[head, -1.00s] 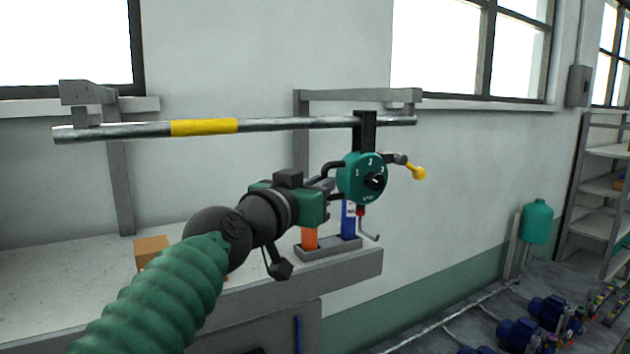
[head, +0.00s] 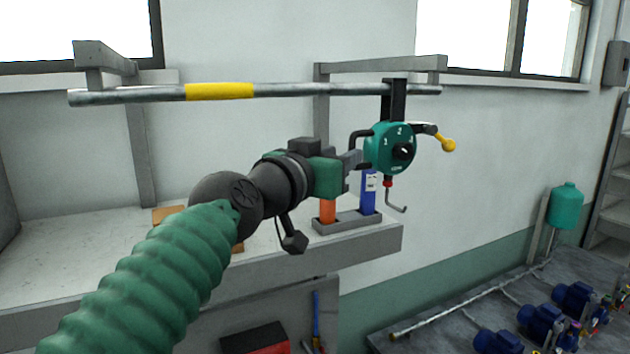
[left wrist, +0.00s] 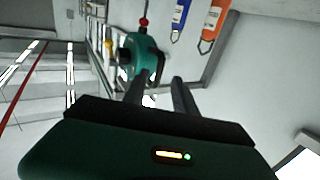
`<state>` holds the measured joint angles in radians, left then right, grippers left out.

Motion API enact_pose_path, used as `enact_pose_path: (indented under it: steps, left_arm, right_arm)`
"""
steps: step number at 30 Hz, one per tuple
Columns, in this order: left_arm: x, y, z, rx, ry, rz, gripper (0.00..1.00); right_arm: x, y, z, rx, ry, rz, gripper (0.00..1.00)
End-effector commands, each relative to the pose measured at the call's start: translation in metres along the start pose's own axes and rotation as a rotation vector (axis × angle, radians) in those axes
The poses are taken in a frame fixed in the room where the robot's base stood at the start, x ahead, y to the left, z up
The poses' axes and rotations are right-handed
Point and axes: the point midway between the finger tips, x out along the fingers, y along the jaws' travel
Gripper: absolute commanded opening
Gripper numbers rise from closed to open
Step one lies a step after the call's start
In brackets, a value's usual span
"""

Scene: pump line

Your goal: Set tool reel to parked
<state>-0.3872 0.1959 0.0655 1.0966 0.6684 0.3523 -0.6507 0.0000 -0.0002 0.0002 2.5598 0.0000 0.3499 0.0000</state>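The tool reel is a teal round body (head: 388,150) with white numbers and a black hub. It hangs by a black bracket (head: 394,98) near the right end of a metal rail (head: 310,90). A yellow-knobbed lever (head: 447,145) sticks out right, a dark loop handle (head: 357,142) left, and a hook hangs below. The rail has a yellow band (head: 219,91) well left of the reel. My left gripper (head: 356,160) is beside the loop handle. In the left wrist view its fingers (left wrist: 160,85) are apart, with the reel (left wrist: 142,52) just beyond; contact is unclear. My right gripper is not in view.
A grey bench (head: 280,262) runs under the rail. Its small holder (head: 346,222) carries an orange tool (head: 327,211) and a blue tool (head: 368,195) below the reel. Blue pumps (head: 545,318) stand at lower right. The rail between band and bracket is clear.

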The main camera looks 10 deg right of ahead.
Motion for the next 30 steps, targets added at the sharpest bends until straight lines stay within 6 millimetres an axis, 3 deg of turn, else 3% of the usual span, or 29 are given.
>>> enact_pose_path:
  steps: [1, 3, 9, 13, 18, 26, 28, 30]
  left_arm:
    - [-0.015, 0.000, 0.009, 0.003, 0.005, -0.001, 0.33]
    - [-0.037, 0.001, 0.010, 0.002, 0.005, -0.002, 0.33]
    - [-0.094, 0.002, 0.009, 0.005, 0.003, -0.002, 0.33]
    - [-0.119, 0.002, 0.006, 0.003, 0.001, -0.001, 0.33]
    - [-0.133, 0.002, 0.004, 0.002, -0.003, 0.000, 0.33]
    - [-0.133, 0.002, 0.003, 0.001, -0.004, 0.000, 0.33]
    - [-0.130, -0.002, 0.012, -0.004, -0.019, -0.008, 0.33]
    - [-0.123, -0.013, 0.038, -0.021, -0.060, -0.030, 0.33]
  right_arm:
    - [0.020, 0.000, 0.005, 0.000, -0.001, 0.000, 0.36]
    - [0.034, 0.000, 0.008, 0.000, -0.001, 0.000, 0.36]
    - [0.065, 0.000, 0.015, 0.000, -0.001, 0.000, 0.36]
    - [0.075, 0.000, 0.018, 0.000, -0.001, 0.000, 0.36]
    - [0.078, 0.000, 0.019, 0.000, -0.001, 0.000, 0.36]
    - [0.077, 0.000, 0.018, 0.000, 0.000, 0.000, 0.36]
    - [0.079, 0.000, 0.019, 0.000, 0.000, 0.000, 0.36]
    - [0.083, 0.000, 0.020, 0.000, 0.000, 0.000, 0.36]
